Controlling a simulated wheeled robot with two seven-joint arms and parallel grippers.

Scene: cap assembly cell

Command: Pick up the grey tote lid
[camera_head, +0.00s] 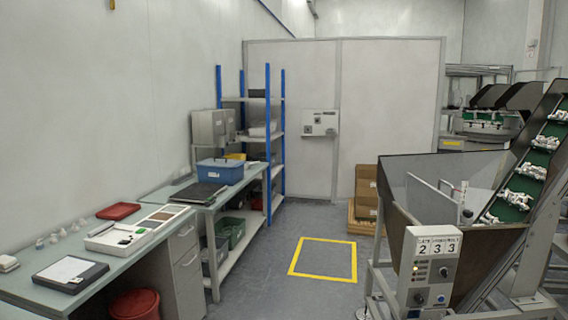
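A flat dark grey panel (199,193), which looks like the grey tote lid, lies on the far bench (178,189) at the left. It is just in front of a blue tote (220,172) with a blue top. Whether the panel touches the tote is hard to tell from here. Neither of my grippers is in view.
A near bench (38,262) holds a clipboard (70,273), a white tray (116,243) and a red tray (118,211). A red bin (135,304) stands below. Yellow-marked floor (323,259) is clear. A hopper with conveyor (440,222) stands right; cardboard boxes (366,190) stand behind.

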